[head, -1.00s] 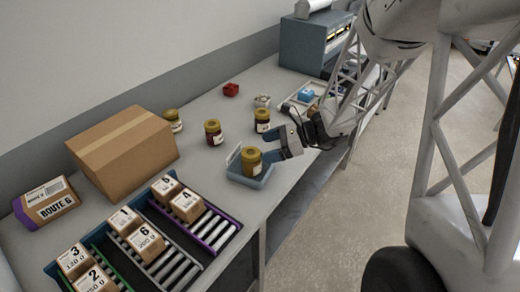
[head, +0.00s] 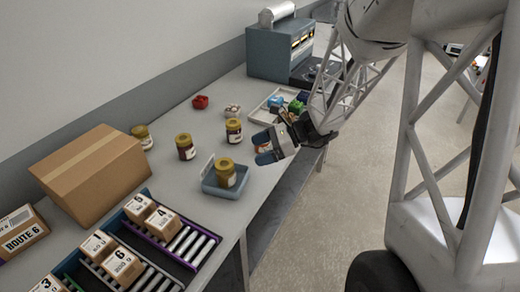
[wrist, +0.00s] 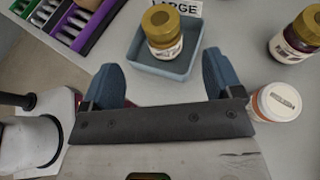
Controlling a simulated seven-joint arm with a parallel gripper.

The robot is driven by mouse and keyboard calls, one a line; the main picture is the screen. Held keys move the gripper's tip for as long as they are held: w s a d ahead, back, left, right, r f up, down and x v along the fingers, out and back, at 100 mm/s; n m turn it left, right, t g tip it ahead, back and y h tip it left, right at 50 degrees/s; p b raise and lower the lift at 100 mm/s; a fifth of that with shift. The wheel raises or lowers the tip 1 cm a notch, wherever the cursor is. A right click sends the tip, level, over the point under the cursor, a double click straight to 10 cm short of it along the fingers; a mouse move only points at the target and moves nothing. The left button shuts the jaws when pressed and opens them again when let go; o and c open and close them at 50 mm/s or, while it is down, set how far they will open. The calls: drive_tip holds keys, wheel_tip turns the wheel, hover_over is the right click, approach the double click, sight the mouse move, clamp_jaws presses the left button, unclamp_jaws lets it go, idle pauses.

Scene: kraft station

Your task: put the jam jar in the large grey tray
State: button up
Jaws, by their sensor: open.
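A blue-grey tray (head: 208,188) sits near the front edge of the bench; in the wrist view the tray (wrist: 160,67) has a sign reading LARGE behind it. A gold-lidded jar (head: 225,175) stands upright inside it, also seen in the wrist view (wrist: 165,45); its label is too small to read. My gripper (head: 264,146) is open and empty, to the right of the tray and apart from the jar. In the wrist view its two blue fingers (wrist: 162,80) are spread, with the tray beyond them.
Other gold-lidded jars (head: 185,147) (head: 233,131) (head: 142,137) stand behind the tray. A white jar with an orange rim (wrist: 277,102) is close to my right finger. A cardboard box (head: 90,172) and roller lanes with parcels (head: 160,225) lie left; a pale tray of coloured blocks (head: 262,112) lies right.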

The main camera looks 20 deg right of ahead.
idle(0.3)
drive_tip(key=s+r+n+h, duration=0.4)
drive_tip(key=s+n, duration=0.2)
drive_tip(key=s, duration=0.2)
drive_tip(key=s+r+n+h, duration=0.4)
drive_tip(key=s+n, duration=0.3)
drive_tip(key=s, duration=0.2)
drive_tip(key=s+r+n+h, duration=0.4)
drive_tip(key=s+n+h, duration=0.1)
drive_tip(key=s, duration=0.3)
drive_tip(key=shift+s+r+n+h, duration=0.2)
drive_tip(key=shift+r+n+h, duration=0.1)
drive_tip(key=shift+n, duration=0.5)
